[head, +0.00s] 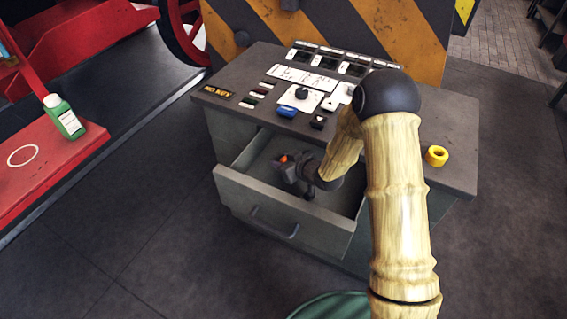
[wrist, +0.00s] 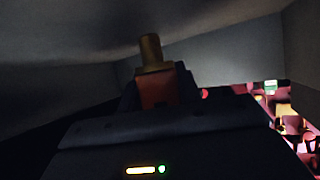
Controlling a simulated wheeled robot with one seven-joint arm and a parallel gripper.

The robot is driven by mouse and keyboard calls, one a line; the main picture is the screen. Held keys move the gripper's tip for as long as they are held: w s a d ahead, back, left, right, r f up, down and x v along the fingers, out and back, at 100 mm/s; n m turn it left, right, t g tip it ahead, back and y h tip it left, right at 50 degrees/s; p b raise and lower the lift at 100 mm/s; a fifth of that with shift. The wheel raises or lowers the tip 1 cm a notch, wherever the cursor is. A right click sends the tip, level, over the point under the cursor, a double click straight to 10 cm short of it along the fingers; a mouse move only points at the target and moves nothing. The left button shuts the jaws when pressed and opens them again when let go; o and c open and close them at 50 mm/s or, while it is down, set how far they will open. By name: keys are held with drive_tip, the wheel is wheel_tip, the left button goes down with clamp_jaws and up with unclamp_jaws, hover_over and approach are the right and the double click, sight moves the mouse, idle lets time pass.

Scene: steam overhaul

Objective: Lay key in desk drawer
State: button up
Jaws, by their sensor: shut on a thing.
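The desk drawer (head: 250,201) is pulled open at the front of the grey control desk (head: 437,172). My gripper (head: 286,168) is inside the drawer opening, below the desk top. It is shut on the key, whose small orange part (head: 284,158) shows at the jaws in the head view. In the wrist view the key (wrist: 151,52) is a brass-coloured stub with an orange-red part between the dark jaws (wrist: 158,92). The grey drawer walls (wrist: 210,65) surround it there. I cannot tell whether the key touches the drawer floor.
The desk top carries dials, switches and a yellow ring (head: 436,156) at the right. The drawer handle (head: 274,224) sticks out in front. A green bottle (head: 63,117) stands on a red surface (head: 50,160) at the left. Dark floor lies clear at lower left.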

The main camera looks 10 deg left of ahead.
drive_tip(key=shift+d+f, duration=0.1)
drive_tip(key=shift+f, duration=0.5)
drive_tip(key=shift+f, duration=0.1)
drive_tip(key=o, duration=1)
drive_tip(key=shift+r, duration=0.2)
drive_tip(key=v, duration=1.2)
drive_tip(key=shift+f, duration=0.1)
drive_tip(key=shift+s, duration=0.1)
